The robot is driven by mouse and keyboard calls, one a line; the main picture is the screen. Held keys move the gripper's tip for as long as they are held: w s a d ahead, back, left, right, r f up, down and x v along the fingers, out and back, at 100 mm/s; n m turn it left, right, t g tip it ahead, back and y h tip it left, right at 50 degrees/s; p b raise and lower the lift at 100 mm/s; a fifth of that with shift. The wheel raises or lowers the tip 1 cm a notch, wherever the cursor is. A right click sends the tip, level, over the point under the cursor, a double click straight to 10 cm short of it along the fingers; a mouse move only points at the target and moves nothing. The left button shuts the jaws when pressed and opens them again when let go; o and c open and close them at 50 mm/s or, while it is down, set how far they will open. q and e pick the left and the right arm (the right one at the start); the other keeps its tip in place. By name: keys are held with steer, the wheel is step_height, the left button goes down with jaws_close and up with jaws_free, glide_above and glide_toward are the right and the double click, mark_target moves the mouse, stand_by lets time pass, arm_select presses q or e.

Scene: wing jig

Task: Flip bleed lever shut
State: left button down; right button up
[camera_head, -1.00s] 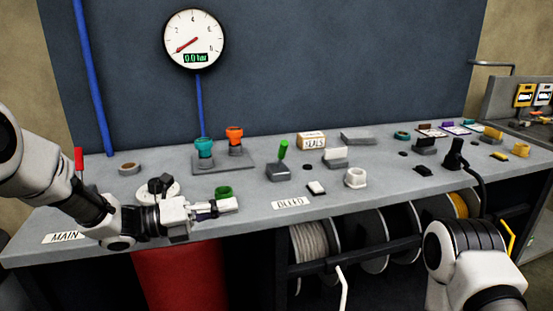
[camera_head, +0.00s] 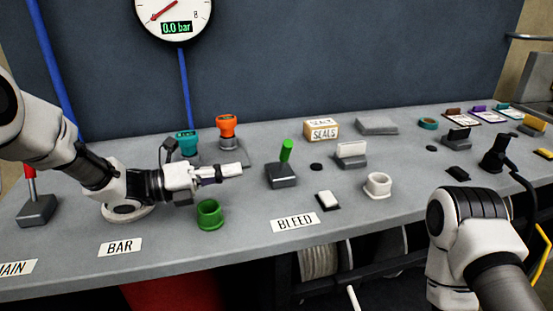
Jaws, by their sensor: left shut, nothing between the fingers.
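The bleed lever (camera_head: 286,151) is a short green handle rising from a dark grey block (camera_head: 282,177) on the bench, behind the BLEED label (camera_head: 295,222). The handle stands near upright, leaning slightly right. My left gripper (camera_head: 240,170) is shut and empty. It points right toward the lever block and looks apart from it, with a small gap to the block's left. My right arm comes in at the lower right; its gripper cannot be made out clearly.
A white ring (camera_head: 378,185) and a white-topped switch (camera_head: 327,200) sit right of the lever. The gauge (camera_head: 174,14) reads 0.0 bar.

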mark_target(284, 156)
arm_select(q)
steer(key=shift+w+d+f, duration=0.2)
steer(key=shift+w+d, duration=0.1)
steer(key=shift+w, duration=0.05)
steer(key=p+x, duration=0.1)
steer(key=x, duration=0.8)
steer(key=shift+d, duration=0.15)
steer(key=shift+w+r+p, duration=0.15)
steer(key=shift+r+p, duration=0.05)
steer(key=shift+p, duration=0.1)
